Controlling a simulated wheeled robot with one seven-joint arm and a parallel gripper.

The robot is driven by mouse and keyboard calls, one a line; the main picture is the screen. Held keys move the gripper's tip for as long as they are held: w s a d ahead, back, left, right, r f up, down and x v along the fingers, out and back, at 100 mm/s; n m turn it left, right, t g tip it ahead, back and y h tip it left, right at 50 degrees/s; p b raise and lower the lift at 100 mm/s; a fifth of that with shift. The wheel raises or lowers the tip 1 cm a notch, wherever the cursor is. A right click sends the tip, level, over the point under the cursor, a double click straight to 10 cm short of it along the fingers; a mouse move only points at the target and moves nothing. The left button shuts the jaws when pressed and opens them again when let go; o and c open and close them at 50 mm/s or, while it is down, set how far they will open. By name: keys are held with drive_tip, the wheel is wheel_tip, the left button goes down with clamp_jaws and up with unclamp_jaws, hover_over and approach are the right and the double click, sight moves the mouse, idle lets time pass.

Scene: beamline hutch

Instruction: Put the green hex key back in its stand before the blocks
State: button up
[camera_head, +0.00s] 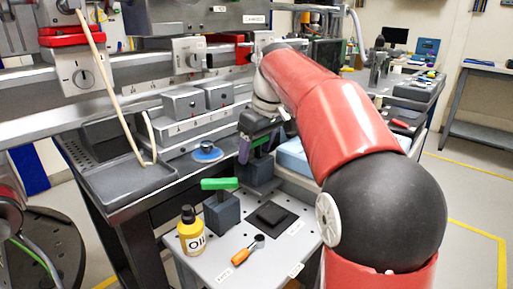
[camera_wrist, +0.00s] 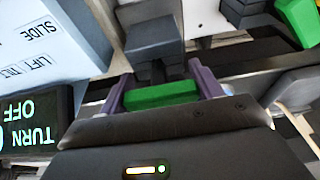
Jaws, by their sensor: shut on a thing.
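My gripper (camera_head: 258,143) is shut on a green handle, which I take for the green hex key; in the wrist view the green bar (camera_wrist: 162,94) lies between the purple fingers. A dark grey block (camera_head: 258,174) stands below my gripper, and a grey block (camera_wrist: 150,38) shows just beyond the green bar in the wrist view. I cannot tell whether the key touches it. Another green bar (camera_head: 219,184) sits on a second grey block (camera_head: 222,213) nearer the front; a green piece (camera_wrist: 300,18) also shows at the upper right of the wrist view.
The white perforated table (camera_head: 215,265) also holds a yellow oil bottle (camera_head: 190,232), an orange-handled tool (camera_head: 243,253) and a black pad (camera_head: 271,216). A labelled pale blue box (camera_wrist: 40,50) is close at left.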

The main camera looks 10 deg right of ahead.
drive_tip(key=o, duration=1.4)
drive_tip(key=shift+f, duration=0.1)
drive_tip(key=shift+f+b, duration=0.2)
drive_tip(key=shift+b, duration=0.25)
drive_tip(key=p+v, duration=0.1)
drive_tip(key=v, duration=0.7)
drive_tip(key=shift+s+a+p, duration=0.1)
drive_tip(key=shift+a+p, duration=0.1)
drive_tip(key=shift+p, duration=0.15)
